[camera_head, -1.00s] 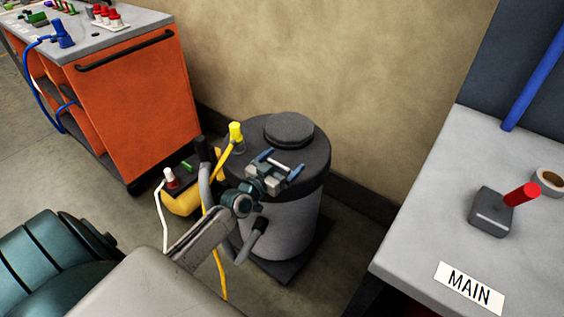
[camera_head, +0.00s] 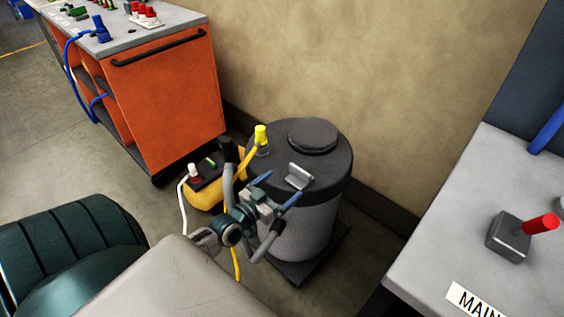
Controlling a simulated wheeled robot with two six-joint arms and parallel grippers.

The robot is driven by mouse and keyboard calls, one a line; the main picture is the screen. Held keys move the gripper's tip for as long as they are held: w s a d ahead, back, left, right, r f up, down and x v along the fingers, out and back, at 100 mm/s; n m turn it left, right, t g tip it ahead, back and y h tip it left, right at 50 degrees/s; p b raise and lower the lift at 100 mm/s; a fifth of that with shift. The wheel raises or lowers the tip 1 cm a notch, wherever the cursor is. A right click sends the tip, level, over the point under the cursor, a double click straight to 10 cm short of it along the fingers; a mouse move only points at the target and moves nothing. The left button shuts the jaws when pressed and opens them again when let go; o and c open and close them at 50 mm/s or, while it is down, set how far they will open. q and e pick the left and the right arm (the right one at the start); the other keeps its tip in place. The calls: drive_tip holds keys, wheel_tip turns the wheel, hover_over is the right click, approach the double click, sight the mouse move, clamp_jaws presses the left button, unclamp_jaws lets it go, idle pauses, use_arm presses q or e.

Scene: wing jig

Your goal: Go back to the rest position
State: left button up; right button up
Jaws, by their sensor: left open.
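My left gripper (camera_head: 279,188) is open, with its two blue fingertips spread apart and nothing between them. It is in front of the dark round drum (camera_head: 329,160), near its upper front edge. A small light metal latch or handle (camera_head: 299,177) on the drum's lid edge lies just beyond the fingertips, and appears apart from them. My right gripper is not in view.
An orange cart (camera_head: 168,98) is at the upper left. A grey table (camera_head: 437,264) with a red-handled lever (camera_head: 512,236) is at the right. Open floor lies at the left.

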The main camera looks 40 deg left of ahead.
use_arm(q)
drive_tip(key=shift+d, duration=0.1)
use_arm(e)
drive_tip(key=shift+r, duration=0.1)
